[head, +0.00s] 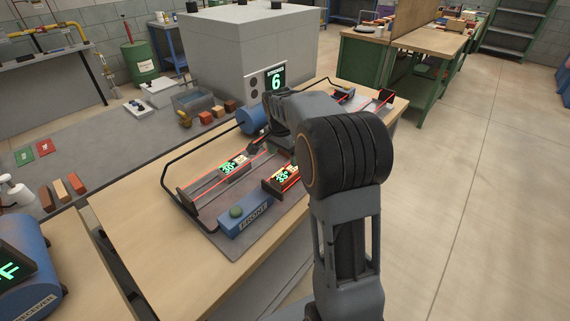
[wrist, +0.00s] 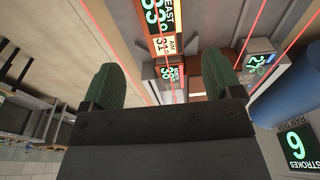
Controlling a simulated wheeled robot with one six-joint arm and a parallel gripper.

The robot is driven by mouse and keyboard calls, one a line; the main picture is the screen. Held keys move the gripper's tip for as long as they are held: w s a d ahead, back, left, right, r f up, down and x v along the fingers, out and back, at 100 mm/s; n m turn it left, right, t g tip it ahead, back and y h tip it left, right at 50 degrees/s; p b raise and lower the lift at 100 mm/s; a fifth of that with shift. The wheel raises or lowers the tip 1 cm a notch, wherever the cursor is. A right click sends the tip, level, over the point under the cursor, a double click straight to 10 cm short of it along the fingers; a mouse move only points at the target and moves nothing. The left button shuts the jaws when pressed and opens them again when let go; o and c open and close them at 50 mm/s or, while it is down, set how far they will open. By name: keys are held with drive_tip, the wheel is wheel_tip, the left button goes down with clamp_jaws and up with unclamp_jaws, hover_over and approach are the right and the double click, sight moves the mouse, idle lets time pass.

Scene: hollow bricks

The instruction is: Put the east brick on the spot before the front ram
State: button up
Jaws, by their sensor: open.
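In the wrist view, a display reading EAST and 33 (wrist: 160,18) is at the top centre, with an orange-brown edge; I take it for the east brick's. A 33° display (head: 283,178) shows in the head view behind the front ram, a blue block marked FRONT (head: 252,214) with a green button. My gripper (wrist: 162,68) is open, with green pads. In the wrist view its fingers straddle a smaller display reading 38 (wrist: 167,72); nothing is seen clamped. In the head view my arm hides the gripper and part of the bench. The spot before the ram is not clear.
Red beams cross the bench top. A dark rail (head: 168,170) borders the left side. A grey box with a STROKES 6 display (head: 275,78) stands behind. Loose bricks (head: 205,117) lie on the grey bench beyond.

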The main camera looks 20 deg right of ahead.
drive_tip(key=s+a+r+n, duration=0.1)
drive_tip(key=s, duration=0.2)
drive_tip(key=s+a+r+n, duration=0.2)
drive_tip(key=s, duration=0.1)
drive_tip(key=s+a+r+n+t, duration=0.1)
drive_tip(key=s+a+n, duration=0.1)
drive_tip(key=shift+s+a+r, duration=0.1)
drive_tip(key=shift+s+r, duration=0.1)
drive_tip(key=shift+s, duration=0.2)
drive_tip(key=s+a+f+n+t, duration=0.1)
drive_tip(key=s+a+n, duration=0.1)
drive_tip(key=s+n, duration=0.2)
drive_tip(key=s+a+f+n+t+y, duration=0.1)
drive_tip(key=s+n, duration=0.3)
drive_tip(key=s, duration=0.4)
drive_tip(key=shift+s+a+f, duration=0.4)
drive_tip(key=shift+a+f, duration=0.1)
drive_tip(key=shift+a, duration=0.4)
drive_tip(key=shift+c, duration=0.5)
